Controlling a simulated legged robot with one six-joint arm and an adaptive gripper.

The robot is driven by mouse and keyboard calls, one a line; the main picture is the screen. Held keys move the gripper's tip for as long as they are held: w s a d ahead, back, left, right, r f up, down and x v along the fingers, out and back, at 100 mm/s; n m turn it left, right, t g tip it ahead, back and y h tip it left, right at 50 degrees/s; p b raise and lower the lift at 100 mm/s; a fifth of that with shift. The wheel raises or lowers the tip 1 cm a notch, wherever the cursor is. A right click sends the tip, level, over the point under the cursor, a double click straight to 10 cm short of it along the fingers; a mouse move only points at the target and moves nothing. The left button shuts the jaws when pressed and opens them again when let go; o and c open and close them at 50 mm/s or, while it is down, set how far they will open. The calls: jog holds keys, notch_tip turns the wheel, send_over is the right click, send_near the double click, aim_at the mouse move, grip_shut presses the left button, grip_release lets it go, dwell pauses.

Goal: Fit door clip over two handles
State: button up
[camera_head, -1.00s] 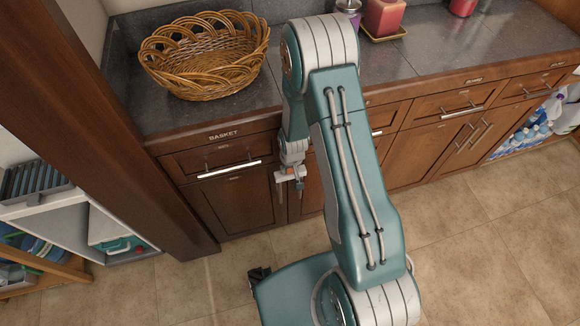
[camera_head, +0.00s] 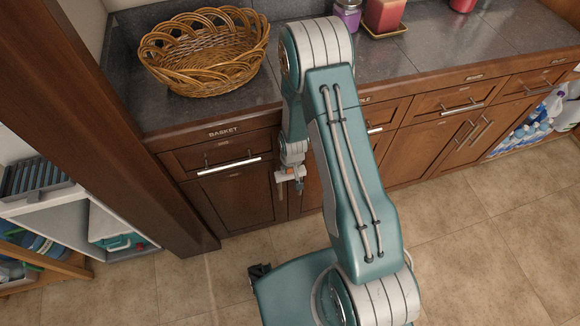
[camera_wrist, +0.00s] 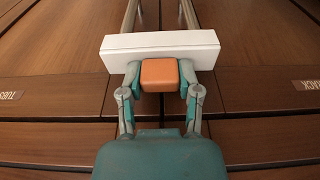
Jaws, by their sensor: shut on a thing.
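My gripper (camera_wrist: 160,88) is shut on the orange block of the door clip, whose white bar (camera_wrist: 160,48) stretches crosswise just beyond the fingers in the wrist view. Two metal door handles, the left one (camera_wrist: 128,18) and the right one (camera_wrist: 189,15), run away from the bar on its far side. The bar spans across both handles and overlaps their near ends in the picture. I cannot tell whether it touches or encloses them. In the head view, the clip (camera_head: 290,174) shows small and pale at my gripper, in front of the lower cabinet doors.
A wicker basket (camera_head: 204,52) stands on the grey counter (camera_head: 250,104) above. A drawer with a bar handle (camera_head: 229,166) is left of my gripper. A dark wooden post (camera_head: 75,110) stands further left. The tiled floor (camera_head: 490,235) is clear on the right.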

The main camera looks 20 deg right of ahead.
jog(key=shift+f, duration=0.3)
jog(key=o, duration=1.1)
jog(key=shift+c, duration=0.2)
notch_tip(320, 180, up, 12)
jog(key=s, duration=0.1)
jog(key=shift+s, duration=0.35)
